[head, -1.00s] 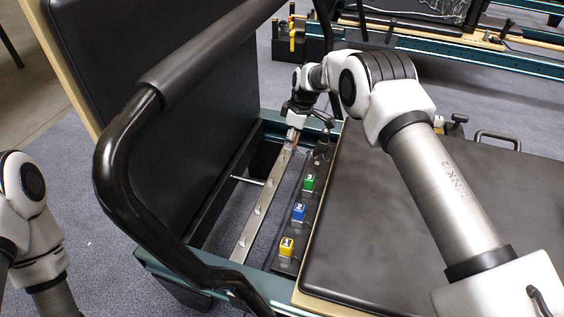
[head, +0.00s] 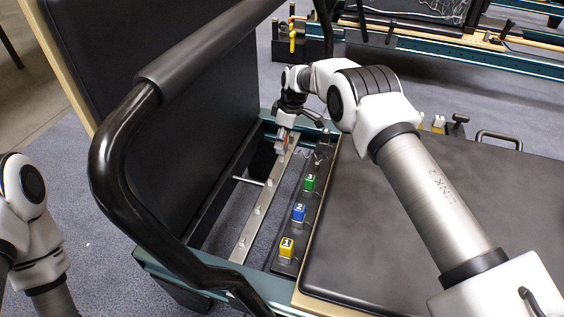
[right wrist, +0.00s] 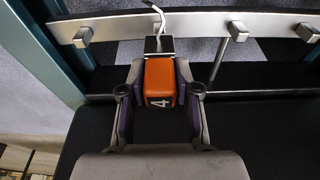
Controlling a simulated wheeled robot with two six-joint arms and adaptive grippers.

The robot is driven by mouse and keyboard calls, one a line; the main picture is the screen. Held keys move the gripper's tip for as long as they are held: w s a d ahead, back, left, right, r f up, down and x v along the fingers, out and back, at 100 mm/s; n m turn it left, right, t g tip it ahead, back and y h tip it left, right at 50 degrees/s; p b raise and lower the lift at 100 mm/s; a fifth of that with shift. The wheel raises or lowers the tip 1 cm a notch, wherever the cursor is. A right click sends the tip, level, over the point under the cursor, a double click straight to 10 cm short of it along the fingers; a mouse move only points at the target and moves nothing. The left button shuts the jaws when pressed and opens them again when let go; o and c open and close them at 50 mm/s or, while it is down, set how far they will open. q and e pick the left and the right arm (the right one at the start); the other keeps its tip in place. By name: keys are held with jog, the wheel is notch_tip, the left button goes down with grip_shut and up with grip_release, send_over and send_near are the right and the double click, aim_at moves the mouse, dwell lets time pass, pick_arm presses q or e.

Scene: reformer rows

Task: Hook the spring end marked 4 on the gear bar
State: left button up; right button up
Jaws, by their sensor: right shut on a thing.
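The orange spring end marked 4 (right wrist: 160,82) is between the fingers of my right gripper (right wrist: 160,105), which is shut on it. Its pale metal hook (right wrist: 158,18) reaches over the silver gear bar (right wrist: 190,28). I cannot tell whether the hook is seated on a peg there. In the head view my right gripper (head: 281,146) is at the far end of the gear bar (head: 258,208), and the orange block is mostly hidden. My left arm shows at the left edge, but its gripper is out of view.
Yellow block 1 (head: 287,246), blue block 2 (head: 299,212) and green block 3 (head: 310,182) sit in a row on the dark rail right of the bar. The black foot bar (head: 110,190) arches at left. The padded carriage (head: 400,225) lies at right.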

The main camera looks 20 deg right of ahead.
jog(key=shift+f+b, duration=0.95)
jog(key=shift+f, duration=1.25)
jog(key=shift+f, duration=0.1)
jog(key=o, duration=1.1)
jog(key=shift+f, duration=0.1)
notch_tip(320, 180, up, 20)
jog(key=s+d+p, duration=0.1)
jog(key=d+p, duration=0.1)
jog(key=p, duration=0.7)
jog(key=shift+s, duration=0.25)
jog(key=shift+f, duration=0.1)
